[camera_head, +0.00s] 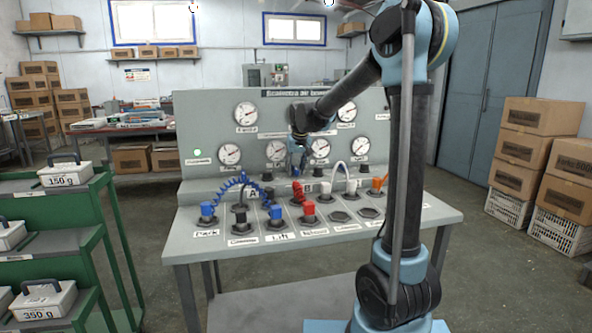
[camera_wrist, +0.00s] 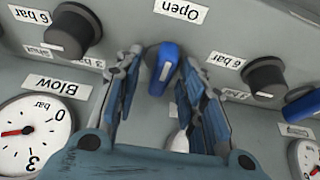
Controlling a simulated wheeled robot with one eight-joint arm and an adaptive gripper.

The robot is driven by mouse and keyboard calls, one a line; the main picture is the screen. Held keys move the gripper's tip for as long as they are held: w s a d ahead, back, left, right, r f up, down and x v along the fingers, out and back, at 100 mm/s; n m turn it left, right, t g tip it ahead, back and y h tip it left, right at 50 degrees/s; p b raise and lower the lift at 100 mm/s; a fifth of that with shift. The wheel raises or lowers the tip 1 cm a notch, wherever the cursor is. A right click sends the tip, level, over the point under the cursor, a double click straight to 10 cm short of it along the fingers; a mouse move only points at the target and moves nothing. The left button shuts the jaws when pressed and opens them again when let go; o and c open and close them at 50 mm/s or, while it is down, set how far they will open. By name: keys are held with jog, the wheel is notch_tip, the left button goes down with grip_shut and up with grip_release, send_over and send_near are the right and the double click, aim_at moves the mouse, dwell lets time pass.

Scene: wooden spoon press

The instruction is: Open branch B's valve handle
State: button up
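A blue valve handle (camera_wrist: 165,68) shows in the wrist view, just below an upside-down "Open" label (camera_wrist: 181,10) on the grey panel. My gripper (camera_wrist: 160,72) is open, with one finger on each side of this handle. I cannot tell whether either finger touches it. In the head view my gripper (camera_head: 297,158) is at the panel's lower middle, between two gauges, and hides the handle there. A second blue handle (camera_wrist: 303,105) is partly visible at the right edge of the wrist view. Which branch the handle between my fingers belongs to cannot be read.
Black knobs (camera_wrist: 75,30) (camera_wrist: 265,78) flank the handle, and a "Blow" gauge (camera_wrist: 30,130) is at lower left. Below the panel, the bench (camera_head: 190,240) carries several couplings, including a red one (camera_head: 308,209). A green cart (camera_head: 95,215) stands left; boxes (camera_head: 535,150) stand right.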

jog(key=shift+r, duration=0.1)
jog(key=v, duration=1.1)
jog(key=shift+s+r, duration=0.2)
jog(key=shift+r, duration=0.1)
jog(key=shift+d, duration=0.1)
